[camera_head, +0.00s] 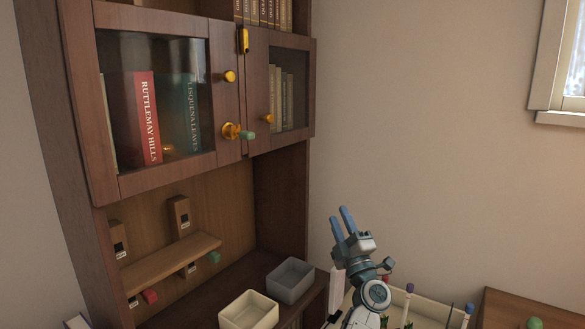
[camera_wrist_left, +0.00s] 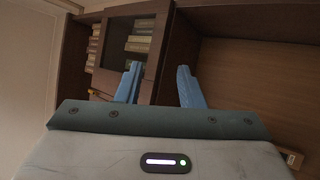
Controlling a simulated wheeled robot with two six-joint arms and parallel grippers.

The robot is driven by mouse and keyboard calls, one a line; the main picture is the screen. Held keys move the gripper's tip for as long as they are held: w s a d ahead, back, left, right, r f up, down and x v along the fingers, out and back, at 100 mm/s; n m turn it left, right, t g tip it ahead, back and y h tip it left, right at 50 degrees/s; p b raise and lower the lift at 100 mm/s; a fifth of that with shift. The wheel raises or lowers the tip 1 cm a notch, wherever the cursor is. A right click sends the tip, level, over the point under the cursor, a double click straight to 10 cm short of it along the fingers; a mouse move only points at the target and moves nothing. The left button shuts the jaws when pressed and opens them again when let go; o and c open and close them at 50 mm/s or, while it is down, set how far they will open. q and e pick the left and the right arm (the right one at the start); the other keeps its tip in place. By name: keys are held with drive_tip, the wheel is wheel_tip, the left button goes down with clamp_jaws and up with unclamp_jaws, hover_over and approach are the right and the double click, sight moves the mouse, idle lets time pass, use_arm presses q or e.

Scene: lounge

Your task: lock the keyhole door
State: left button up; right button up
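The cabinet's left glass door (camera_head: 227,95) looks closed, with a round gold knob (camera_head: 229,76). Below the knob is a gold lock fitting (camera_head: 231,131); a green key-like piece (camera_head: 248,135) sticks out to its right. How far it is inserted or turned, I cannot tell. The left wrist view also shows the open fingers (camera_wrist_left: 158,84). My right gripper is not in view.
A small shelf (camera_head: 175,262) with wooden holders carries a red piece (camera_head: 150,296) and a green piece (camera_head: 213,257). A grey box (camera_head: 290,282) and a cream box (camera_head: 249,313) stand below. The wall right of the cabinet is clear.

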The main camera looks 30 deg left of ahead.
use_arm(q)
drive_tip(key=s+a+r+n+g+y+b, duration=0.1)
drive_tip(key=s+r+n+g+y, duration=0.15)
drive_tip(key=r+n+g, duration=0.35)
drive_tip(key=s+a+r+n+g+y, duration=0.1)
drive_tip(key=s+a+r+n+g, duration=0.15)
drive_tip(key=s+r+n, duration=0.35)
drive_tip(key=n+g+h+b, duration=0.1)
drive_tip(key=n+g+h, duration=0.25)
drive_tip(key=n, duration=0.25)
approach(240, 133)
drive_tip(key=w+d, duration=0.3)
drive_tip(key=shift+y, duration=0.3)
drive_tip(key=shift+s+x, duration=0.25)
drive_tip(key=shift+x, duration=1.15)
drive_tip(key=shift+s+x, duration=0.2)
drive_tip(key=shift+x, duration=1.15)
drive_tip(key=shift+a+f+p, duration=0.1)
drive_tip(key=shift+a+p, duration=0.05)
drive_tip(key=shift+p, duration=0.2)
